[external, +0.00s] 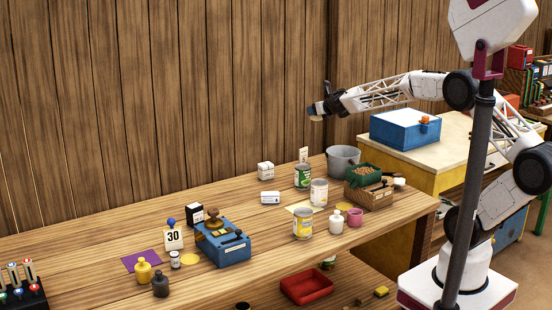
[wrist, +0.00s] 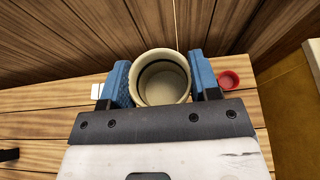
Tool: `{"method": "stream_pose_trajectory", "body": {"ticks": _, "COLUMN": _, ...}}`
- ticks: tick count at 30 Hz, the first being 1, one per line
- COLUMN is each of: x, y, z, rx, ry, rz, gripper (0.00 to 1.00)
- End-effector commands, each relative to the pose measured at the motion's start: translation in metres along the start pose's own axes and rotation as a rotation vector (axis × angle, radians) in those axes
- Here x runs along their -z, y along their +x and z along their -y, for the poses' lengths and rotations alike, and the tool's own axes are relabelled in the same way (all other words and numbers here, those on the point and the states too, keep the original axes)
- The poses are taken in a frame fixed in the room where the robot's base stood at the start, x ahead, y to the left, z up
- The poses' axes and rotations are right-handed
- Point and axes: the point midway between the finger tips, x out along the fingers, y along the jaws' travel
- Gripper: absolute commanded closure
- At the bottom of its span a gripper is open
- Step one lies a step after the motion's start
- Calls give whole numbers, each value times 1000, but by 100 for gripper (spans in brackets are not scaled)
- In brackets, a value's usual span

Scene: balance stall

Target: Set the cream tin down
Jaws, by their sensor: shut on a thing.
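The cream tin (wrist: 163,80) is between the blue fingers of my gripper (wrist: 164,84) in the wrist view. It is round, with a pale rim and an open top facing the camera. In the external view my gripper (external: 317,110) is high above the back right of the wooden table, near the plank wall. Only a small cream part of the tin (external: 316,118) shows there below the fingers. My gripper is shut on the tin and holds it well clear of the tabletop (external: 110,272). The tin's underside is hidden.
A grey bucket (external: 343,158) stands below, near the back right. Beside it are a wooden crate (external: 368,198) with a green tray, a green-labelled can (external: 303,177) and other cans. A small red dish (wrist: 229,80) shows in the wrist view. The back left tabletop is clear.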

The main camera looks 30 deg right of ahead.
Motion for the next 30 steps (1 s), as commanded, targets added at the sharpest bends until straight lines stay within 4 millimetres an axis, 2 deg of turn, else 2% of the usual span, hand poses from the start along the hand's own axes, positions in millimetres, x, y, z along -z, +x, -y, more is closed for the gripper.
{"method": "stream_pose_trajectory", "body": {"ticks": 5, "x": -17, "y": -7, "z": 0, "rx": 0, "ry": 0, "rz": 1, "gripper": 67}}
{"method": "stream_pose_trajectory", "body": {"ticks": 20, "x": -39, "y": -16, "z": 0, "rx": 0, "ry": 0, "rz": 1, "gripper": 67}}
{"method": "stream_pose_trajectory", "body": {"ticks": 30, "x": -39, "y": -12, "z": -8, "rx": -25, "ry": -10, "rz": 1, "gripper": 67}}
